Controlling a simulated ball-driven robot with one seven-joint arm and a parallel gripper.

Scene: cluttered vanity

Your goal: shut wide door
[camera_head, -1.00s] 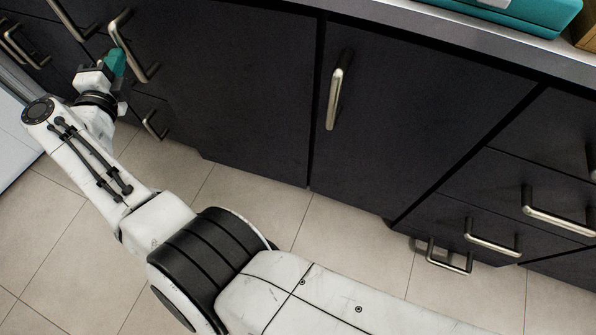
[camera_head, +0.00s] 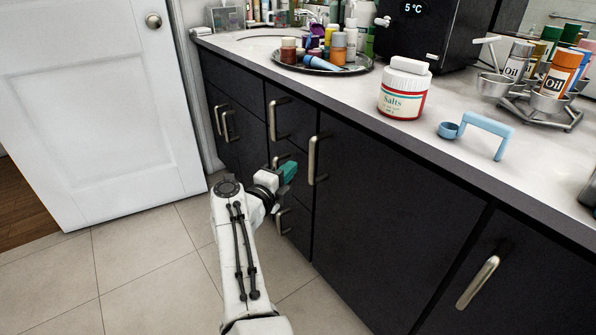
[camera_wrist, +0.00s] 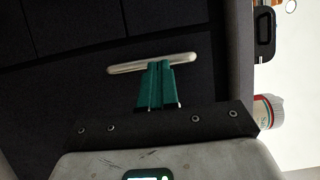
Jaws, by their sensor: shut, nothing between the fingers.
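The wide door (camera_head: 385,215) is a dark cabinet front below the counter, with a vertical metal handle (camera_head: 312,160) near its left edge. It looks about flush with the fronts beside it; I cannot tell whether a small gap remains. My gripper (camera_head: 289,169), with teal fingers, is shut and empty, just left of that handle in the head view. In the wrist view the shut fingers (camera_wrist: 159,66) overlap a metal bar handle (camera_wrist: 152,64) in front of a dark panel. I cannot tell whether they touch it.
A second dark door with a slanting handle (camera_head: 478,282) is at the lower right. Dark drawers (camera_head: 285,125) are left of the wide door. A white door (camera_head: 95,110) stands at the left. The counter (camera_head: 345,90) holds a salts jar (camera_head: 404,90) and many bottles. The tiled floor (camera_head: 150,270) is clear.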

